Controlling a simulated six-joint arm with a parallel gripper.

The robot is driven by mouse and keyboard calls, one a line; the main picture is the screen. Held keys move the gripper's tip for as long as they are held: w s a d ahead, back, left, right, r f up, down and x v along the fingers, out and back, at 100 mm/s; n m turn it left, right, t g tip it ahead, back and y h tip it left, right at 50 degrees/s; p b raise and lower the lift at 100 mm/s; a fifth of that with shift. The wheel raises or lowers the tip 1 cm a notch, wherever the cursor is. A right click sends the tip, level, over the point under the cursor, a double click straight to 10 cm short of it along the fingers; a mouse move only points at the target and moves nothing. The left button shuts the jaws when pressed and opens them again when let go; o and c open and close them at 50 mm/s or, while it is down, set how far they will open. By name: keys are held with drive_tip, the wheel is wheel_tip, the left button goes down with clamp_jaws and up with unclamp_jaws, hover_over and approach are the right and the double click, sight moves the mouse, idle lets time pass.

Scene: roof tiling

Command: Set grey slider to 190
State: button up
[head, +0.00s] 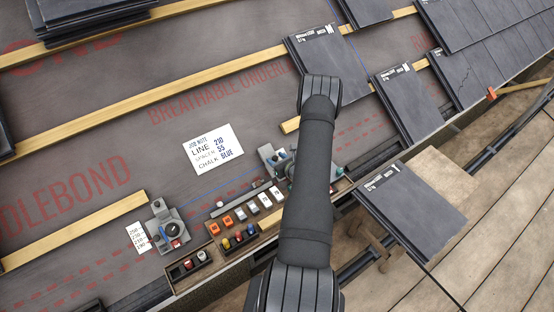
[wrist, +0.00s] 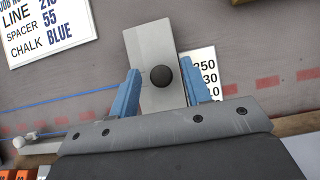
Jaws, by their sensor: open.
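In the wrist view a grey plate with a round black knob (wrist: 160,76), which looks like the grey slider (wrist: 152,45), lies below my gripper (wrist: 159,68). The blue fingers are apart, one on each side of the knob, and I see no contact. A white scale card (wrist: 203,70) stands right of the plate; 250 and parts of 30 and 10 show, and a finger and the gripper body hide the rest. No pointer reading can be made out. In the head view my arm hides most of this fixture (head: 267,153).
A job note (head: 213,149) reads line 210, spacer 55, chalk blue. A second fixture with a dial (head: 168,226) and a number card (head: 138,238) stands at left. Trays of small coloured parts (head: 232,240) lie between. Slates (head: 412,205) and battens lie around.

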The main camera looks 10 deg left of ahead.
clamp_jaws()
drive_tip(key=shift+s+d+f, duration=1.85)
drive_tip(key=shift+d+f, duration=0.05)
unclamp_jaws()
drive_tip(key=shift+r, duration=0.1)
drive_tip(key=v, duration=1.7)
drive_tip(key=shift+s+d, duration=0.2)
